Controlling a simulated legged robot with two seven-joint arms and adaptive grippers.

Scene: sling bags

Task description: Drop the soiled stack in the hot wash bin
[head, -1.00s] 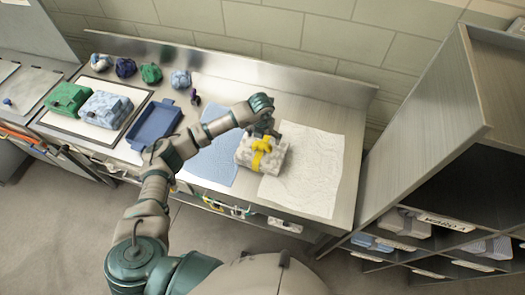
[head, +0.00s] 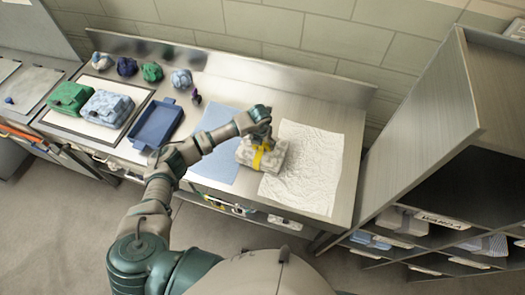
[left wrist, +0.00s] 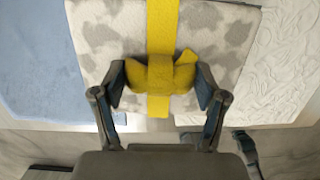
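A white-and-grey blotched bundle (head: 270,160) tied with a yellow strap and knot lies on the steel table, at the edges of a blue sheet and a white crinkled sheet. In the left wrist view, the yellow knot (left wrist: 160,75) is between the fingers of my left gripper (left wrist: 160,85). The fingers are wide apart, one on each side of the knot and very close to it; any firm contact is not clear. In the head view, my left gripper (head: 262,137) is over the bundle and partly hides the knot. My right gripper is out of view. I cannot identify the hot wash bin.
A blue tray (head: 157,125), green (head: 70,97) and light blue (head: 106,108) bundles and several small wrapped items stand on the left. A labelled cubby shelf (head: 415,150) rises at right. The white crinkled sheet (head: 310,175) has free room.

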